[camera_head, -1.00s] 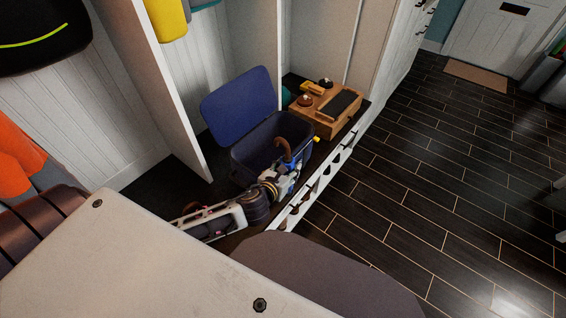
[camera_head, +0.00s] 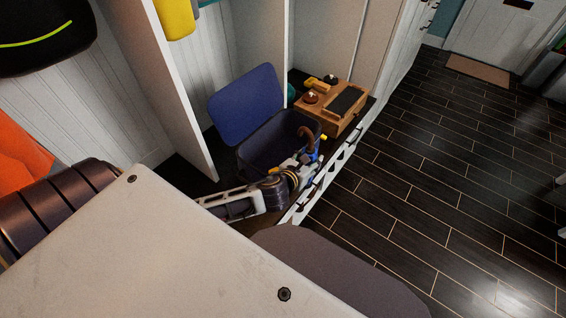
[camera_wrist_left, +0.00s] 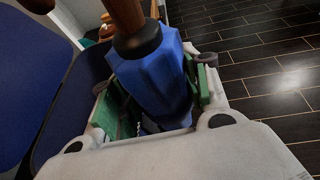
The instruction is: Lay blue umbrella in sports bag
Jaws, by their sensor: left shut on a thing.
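The blue umbrella shows its brown curved handle (camera_head: 306,132) over the right end of the sports bag. In the left wrist view its folded blue body (camera_wrist_left: 155,85) stands between the green finger pads. My left gripper (camera_head: 313,161) is shut on it, at the bag's front right edge. The dark blue sports bag (camera_head: 257,160) stands open on the bench, with its blue lid (camera_head: 243,105) raised at the back left. The lid also fills the left of the wrist view (camera_wrist_left: 35,80). The umbrella's lower end is hidden. My right gripper is not in view.
A wooden box (camera_head: 329,112) with small items on top stands just right of the bag. A white upright panel (camera_head: 170,90) rises left of it. The dark plank floor (camera_head: 450,180) is clear at the right.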

